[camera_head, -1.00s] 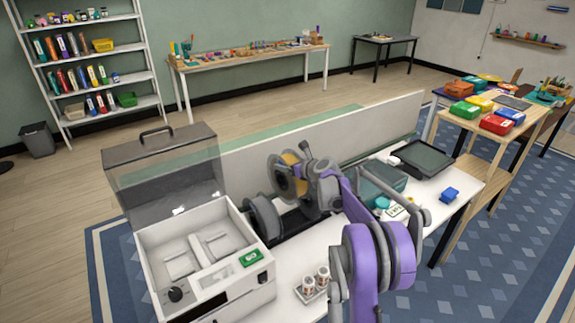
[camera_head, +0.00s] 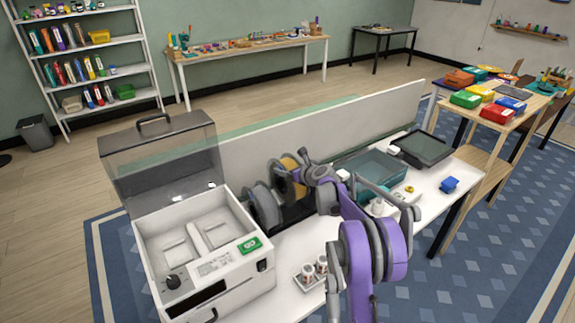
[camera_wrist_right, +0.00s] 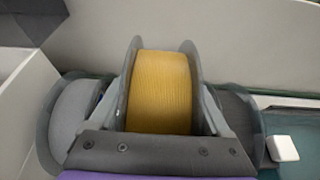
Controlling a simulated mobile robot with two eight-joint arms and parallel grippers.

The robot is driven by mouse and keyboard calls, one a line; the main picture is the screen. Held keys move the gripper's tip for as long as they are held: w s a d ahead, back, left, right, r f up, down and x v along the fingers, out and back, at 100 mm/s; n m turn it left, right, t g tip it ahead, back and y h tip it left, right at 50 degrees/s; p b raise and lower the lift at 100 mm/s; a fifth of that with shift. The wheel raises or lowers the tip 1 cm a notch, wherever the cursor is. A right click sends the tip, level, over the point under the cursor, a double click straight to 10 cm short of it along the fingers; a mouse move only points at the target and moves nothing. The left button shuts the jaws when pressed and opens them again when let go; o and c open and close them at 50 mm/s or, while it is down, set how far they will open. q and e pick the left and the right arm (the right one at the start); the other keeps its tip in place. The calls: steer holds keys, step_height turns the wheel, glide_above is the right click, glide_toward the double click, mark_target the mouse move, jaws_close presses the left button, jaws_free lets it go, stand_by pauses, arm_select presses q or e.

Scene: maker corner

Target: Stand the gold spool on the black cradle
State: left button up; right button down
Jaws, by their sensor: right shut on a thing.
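My right gripper (camera_head: 298,180) is shut on the gold spool (camera_head: 287,185), which it holds upright over the black cradle (camera_head: 296,213) behind the white machine. In the right wrist view the gold spool (camera_wrist_right: 160,88) sits between my right fingers (camera_wrist_right: 160,115), its grey flanges on both sides. A grey spool (camera_head: 262,207) stands at the left of the gold one; it also shows in the wrist view (camera_wrist_right: 72,120). Another dark grey spool (camera_wrist_right: 238,115) is at the right. The spool's underside is hidden, so I cannot tell whether it touches the cradle. My left gripper is out of view.
A white machine (camera_head: 250,285) with a raised clear lid (camera_head: 160,165) stands close on the left. A low partition (camera_head: 300,135) runs behind the cradle. A teal bin (camera_head: 375,168), a dark tray (camera_head: 424,148) and a blue block (camera_head: 449,184) lie to the right.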

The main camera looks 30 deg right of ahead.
mark_target(303, 189)
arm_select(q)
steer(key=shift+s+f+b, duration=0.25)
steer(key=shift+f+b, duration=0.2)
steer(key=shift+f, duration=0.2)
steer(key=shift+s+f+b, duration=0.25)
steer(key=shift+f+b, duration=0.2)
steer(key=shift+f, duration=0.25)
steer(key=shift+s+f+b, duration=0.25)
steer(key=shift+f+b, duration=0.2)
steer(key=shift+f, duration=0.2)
arm_select(e)
steer(key=shift+f, duration=3.15)
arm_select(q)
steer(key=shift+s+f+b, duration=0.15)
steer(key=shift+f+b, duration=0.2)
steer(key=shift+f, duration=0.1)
arm_select(e)
steer(key=shift+f, duration=0.45)
jaws_free()
steer(key=shift+s, duration=0.15)
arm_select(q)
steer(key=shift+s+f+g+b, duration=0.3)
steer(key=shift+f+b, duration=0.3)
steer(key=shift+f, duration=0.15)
arm_select(e)
steer(key=v, duration=1)
steer(key=shift+s+r, duration=0.2)
steer(key=shift+s, duration=0.1)
